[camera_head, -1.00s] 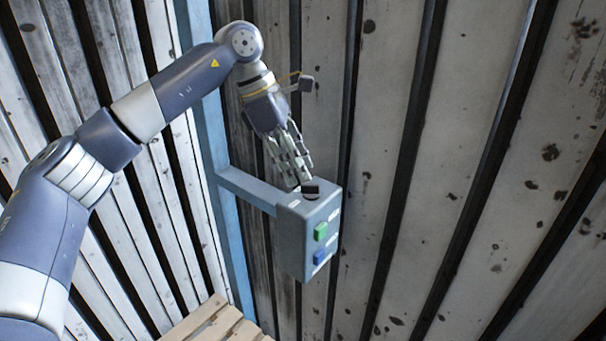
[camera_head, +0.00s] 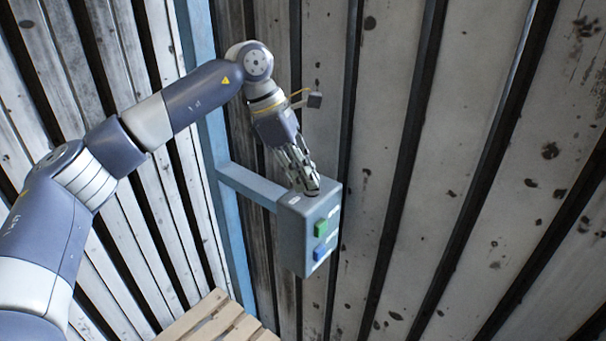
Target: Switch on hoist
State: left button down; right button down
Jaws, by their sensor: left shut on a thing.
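The hoist control box (camera_head: 294,236) is a grey box on a blue arm. Its face carries a green button (camera_head: 321,228) and a blue button (camera_head: 321,252), with small white labels. My left gripper (camera_head: 312,190) comes down from above onto the top of the box. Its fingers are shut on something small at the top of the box. A dark knob showed there earlier; the fingers now cover most of it. My right gripper is not in view.
A blue post (camera_head: 219,150) with a side bracket (camera_head: 247,185) bears the box. Slatted, stained walls (camera_head: 480,130) stand behind and at both sides. Wooden slats (camera_head: 215,322) lie at the bottom. The space right of the box is clear.

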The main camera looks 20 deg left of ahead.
pick_arm(q)
jog(key=shift+r, duration=0.1)
jog(key=shift+w+r+m+p, duration=0.1)
jog(key=shift+w+m+p, duration=0.05)
jog(key=shift+m+p, duration=0.45)
jog(key=m+g+p, duration=0.1)
jog(key=m+p, duration=0.1)
jog(key=m, duration=0.1)
jog(key=shift+w+m+g, duration=0.3)
jog(key=shift+g, duration=0.1)
jog(key=shift+w+m+g+p, duration=0.1)
jog(key=shift+m+g+p, duration=0.25)
jog(key=shift+m, duration=0.65)
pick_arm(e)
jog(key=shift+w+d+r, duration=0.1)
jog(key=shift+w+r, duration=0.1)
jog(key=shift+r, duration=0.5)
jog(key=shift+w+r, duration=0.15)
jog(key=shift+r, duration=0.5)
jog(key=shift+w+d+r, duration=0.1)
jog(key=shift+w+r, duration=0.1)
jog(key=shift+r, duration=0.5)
pick_arm(q)
jog(key=c, duration=1.7)
grip_release()
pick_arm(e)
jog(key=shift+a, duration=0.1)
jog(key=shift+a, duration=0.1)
